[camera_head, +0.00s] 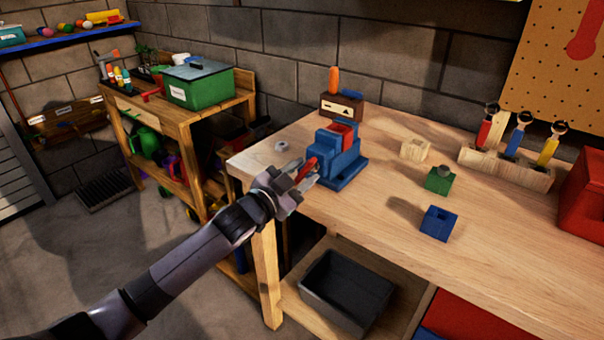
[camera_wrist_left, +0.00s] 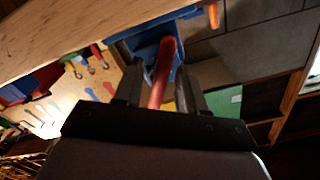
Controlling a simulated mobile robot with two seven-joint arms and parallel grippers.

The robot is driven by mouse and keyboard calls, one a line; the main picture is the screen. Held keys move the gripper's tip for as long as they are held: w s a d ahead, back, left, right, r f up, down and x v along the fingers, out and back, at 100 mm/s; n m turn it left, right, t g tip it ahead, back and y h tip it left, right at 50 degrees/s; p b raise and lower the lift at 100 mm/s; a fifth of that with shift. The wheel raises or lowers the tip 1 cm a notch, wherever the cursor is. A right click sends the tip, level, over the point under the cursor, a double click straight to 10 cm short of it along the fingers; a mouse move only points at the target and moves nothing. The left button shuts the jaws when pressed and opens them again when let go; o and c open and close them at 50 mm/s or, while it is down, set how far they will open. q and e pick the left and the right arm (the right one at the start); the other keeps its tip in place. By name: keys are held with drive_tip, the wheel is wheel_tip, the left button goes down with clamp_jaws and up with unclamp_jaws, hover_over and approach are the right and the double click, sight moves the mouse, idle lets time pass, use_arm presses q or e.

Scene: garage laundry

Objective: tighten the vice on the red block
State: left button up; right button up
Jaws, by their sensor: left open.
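The blue vice (camera_head: 343,168) stands near the left end of the workbench. It also shows in the left wrist view (camera_wrist_left: 150,48). The red block (camera_head: 345,129) sits in the top of the vice, between its jaws; any gap there is too small to tell. The vice's red handle (camera_head: 306,168) is on its left side, facing my arm. My left gripper (camera_head: 299,178) is open at the handle. In the left wrist view the handle (camera_wrist_left: 161,80) runs between the two dark fingers; contact is unclear. My right gripper is not in view.
A green block (camera_head: 439,182), a blue block (camera_head: 438,224) and a pale wooden block (camera_head: 415,149) lie right of the vice. A grey nut (camera_head: 282,146) lies left of it. A dark bin (camera_head: 345,292) is below the bench.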

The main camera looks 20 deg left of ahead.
use_arm(q)
drive_tip(key=v, duration=0.7)
idle(0.3)
